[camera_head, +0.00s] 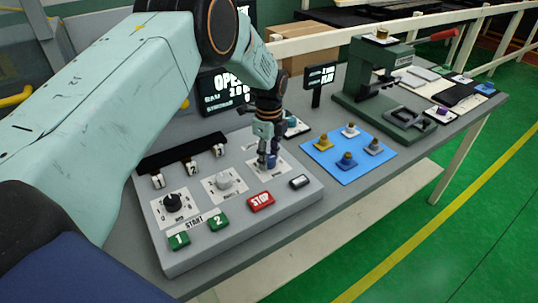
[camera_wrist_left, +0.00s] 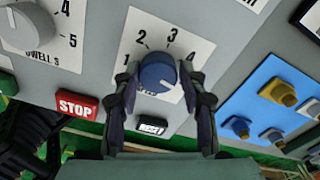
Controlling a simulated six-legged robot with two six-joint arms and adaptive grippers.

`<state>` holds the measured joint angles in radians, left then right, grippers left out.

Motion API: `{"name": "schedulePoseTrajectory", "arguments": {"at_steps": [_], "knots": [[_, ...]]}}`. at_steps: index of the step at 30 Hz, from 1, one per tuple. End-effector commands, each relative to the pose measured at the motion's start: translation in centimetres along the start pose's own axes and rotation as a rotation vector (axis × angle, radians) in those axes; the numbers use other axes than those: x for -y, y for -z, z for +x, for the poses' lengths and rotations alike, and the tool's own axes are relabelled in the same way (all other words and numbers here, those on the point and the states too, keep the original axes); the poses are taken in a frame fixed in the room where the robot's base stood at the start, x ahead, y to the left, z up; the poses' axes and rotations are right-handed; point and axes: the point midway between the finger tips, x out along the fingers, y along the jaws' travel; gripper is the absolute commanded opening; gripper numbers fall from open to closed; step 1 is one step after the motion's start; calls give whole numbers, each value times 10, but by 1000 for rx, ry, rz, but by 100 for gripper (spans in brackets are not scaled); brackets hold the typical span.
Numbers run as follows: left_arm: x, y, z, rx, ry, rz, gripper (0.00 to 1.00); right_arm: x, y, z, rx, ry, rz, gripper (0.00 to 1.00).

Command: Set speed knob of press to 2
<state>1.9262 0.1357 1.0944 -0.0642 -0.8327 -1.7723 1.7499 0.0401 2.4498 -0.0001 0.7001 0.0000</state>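The grey press panel (camera_head: 225,245) stands at the front of the bench. A blue knob (camera_wrist_left: 157,72) sits on a white dial plate (camera_wrist_left: 150,25) with the numbers 1 to 4 visible; the lower part of the plate is partly hidden. The blue knob also shows in the head view (camera_head: 271,163), partly behind my fingers. My left gripper (camera_wrist_left: 158,75) has one finger on each side of the knob, with what looks like a thin gap at each side. My right gripper is not in view.
A grey knob (camera_head: 224,181), a black knob (camera_head: 173,202), a red STOP button (camera_head: 261,201) and green START buttons (camera_head: 218,221) share the panel. A dark button (camera_head: 300,182) is close by. A blue mat (camera_head: 345,172) with several small knobbed pieces lies to the right, before a green press (camera_head: 375,85).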

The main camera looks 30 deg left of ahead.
Motion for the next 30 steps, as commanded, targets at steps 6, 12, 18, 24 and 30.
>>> {"name": "schedulePoseTrajectory", "arguments": {"at_steps": [6, 12, 18, 24, 30], "knots": [[1, 0, -1, 1, 4, 0, 19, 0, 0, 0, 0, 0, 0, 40], [1, 0, -1, 1, 4, -1, 7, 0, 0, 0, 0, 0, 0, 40], [2, 0, -2, 1, 5, -30, 7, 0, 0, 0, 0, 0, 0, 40], [2, 0, -2, 1, 6, -130, 7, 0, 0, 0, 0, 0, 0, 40], [2, 0, -2, 0, 7, -299, 7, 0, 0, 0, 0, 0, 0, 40]]}}
